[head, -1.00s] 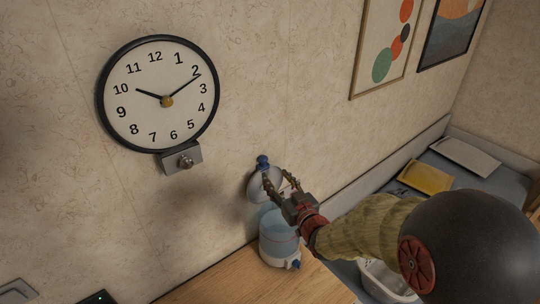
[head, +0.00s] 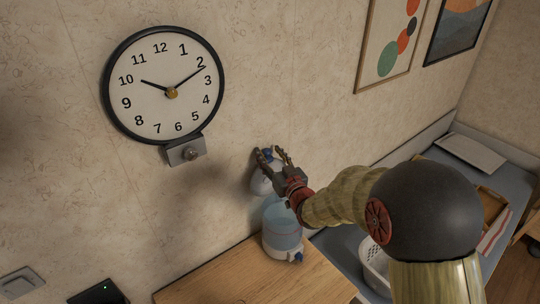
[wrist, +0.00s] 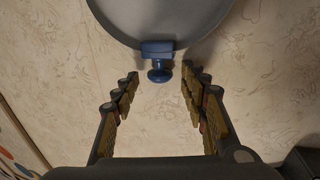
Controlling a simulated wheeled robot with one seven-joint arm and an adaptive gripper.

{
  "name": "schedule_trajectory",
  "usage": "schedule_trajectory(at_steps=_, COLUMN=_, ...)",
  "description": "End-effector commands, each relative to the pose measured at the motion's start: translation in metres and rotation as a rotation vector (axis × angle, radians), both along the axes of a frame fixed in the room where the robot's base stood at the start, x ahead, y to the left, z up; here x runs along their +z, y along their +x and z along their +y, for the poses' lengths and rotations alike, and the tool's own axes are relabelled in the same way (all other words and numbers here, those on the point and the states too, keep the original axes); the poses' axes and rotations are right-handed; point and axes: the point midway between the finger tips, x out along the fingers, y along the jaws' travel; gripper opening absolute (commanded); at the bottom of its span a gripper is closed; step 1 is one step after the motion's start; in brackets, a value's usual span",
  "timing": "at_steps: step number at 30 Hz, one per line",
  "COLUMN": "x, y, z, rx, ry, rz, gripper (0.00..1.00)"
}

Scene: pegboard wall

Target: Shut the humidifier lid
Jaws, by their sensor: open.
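The humidifier (head: 283,230) stands on the wooden tabletop against the wall, with a clear blue tank and a white base. Its round pale lid (head: 260,183) is raised open, tilted up near the wall. A blue knob (head: 268,153) is on the lid's upper edge. My gripper (head: 273,155) is open at the lid's top, with its fingertips near the knob. In the wrist view the grey underside of the lid (wrist: 160,18) fills the top, and the blue knob (wrist: 159,68) sits between and just ahead of the open fingers (wrist: 159,82). Neither finger visibly touches it.
A round clock (head: 165,85) with a small bracket (head: 186,151) below it hangs on the wall. The wooden tabletop (head: 225,282) is clear left of the humidifier. A white basket (head: 374,265) is on the right, partly behind my arm. A black box (head: 95,292) is at lower left.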

Motion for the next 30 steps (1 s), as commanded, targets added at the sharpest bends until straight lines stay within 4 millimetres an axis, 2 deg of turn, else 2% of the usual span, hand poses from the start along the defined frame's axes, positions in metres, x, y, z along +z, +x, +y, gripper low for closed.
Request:
schedule_trajectory(at_steps=3, x=0.0001, y=-0.0001, z=0.0001, rx=0.0, ry=0.0, rz=0.0, gripper=0.43)
schedule_trajectory(at_steps=26, x=0.0001, y=-0.0003, z=0.0, rx=0.0, ry=0.0, rz=0.0, gripper=0.0)
schedule_trajectory(at_steps=30, x=0.0001, y=-0.0003, z=0.0, rx=0.0, ry=0.0, rz=0.0, gripper=0.0)
